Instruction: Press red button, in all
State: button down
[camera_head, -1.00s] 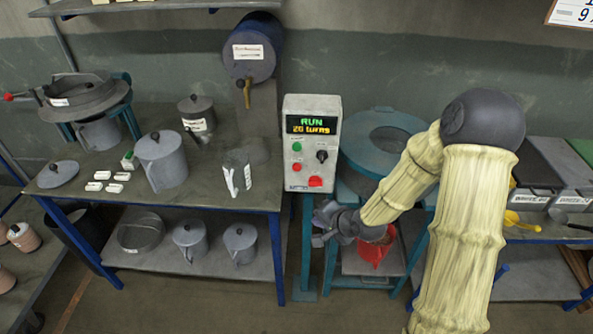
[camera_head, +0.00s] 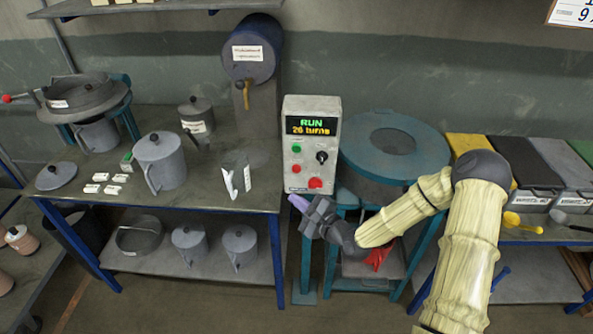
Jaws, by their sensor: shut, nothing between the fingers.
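The control box (camera_head: 311,144) stands upright on its post, its display reading RUN and 26 turns. On its face are a small red button (camera_head: 296,168) at the left, a larger red button (camera_head: 315,183) at the bottom right, a green button (camera_head: 296,149) and a black knob (camera_head: 321,157). My gripper (camera_head: 298,204) is in front of and just below the box. Its purple-tipped fingers are shut, with nothing held, and point up and left. They appear apart from both red buttons.
A teal round machine (camera_head: 394,146) stands right of the box, with a red item (camera_head: 378,256) below, partly behind my arm. The left table (camera_head: 215,190) carries a grey jug (camera_head: 160,160) and a lidded pot. Bins (camera_head: 530,165) stand at the right.

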send_near(292, 170)
jog(key=shift+w+a+f+b, duration=0.1)
jog(key=shift+w+a, duration=0.35)
jog(key=shift+a, duration=0.3)
jog(key=shift+w+a+f+b, duration=0.15)
jog(key=shift+w+a, duration=0.3)
jog(key=shift+a, duration=0.3)
jog(key=shift+w+a+b, duration=0.1)
jog(key=shift+w+a, duration=0.4)
jog(key=shift+a, duration=0.25)
jog(key=shift+w, duration=0.85)
dwell(1.0)
jog(key=shift+s, duration=0.85)
jog(key=s+p, duration=0.1)
jog(key=s, duration=0.4)
jog(key=shift+a, duration=0.1)
dwell(0.4)
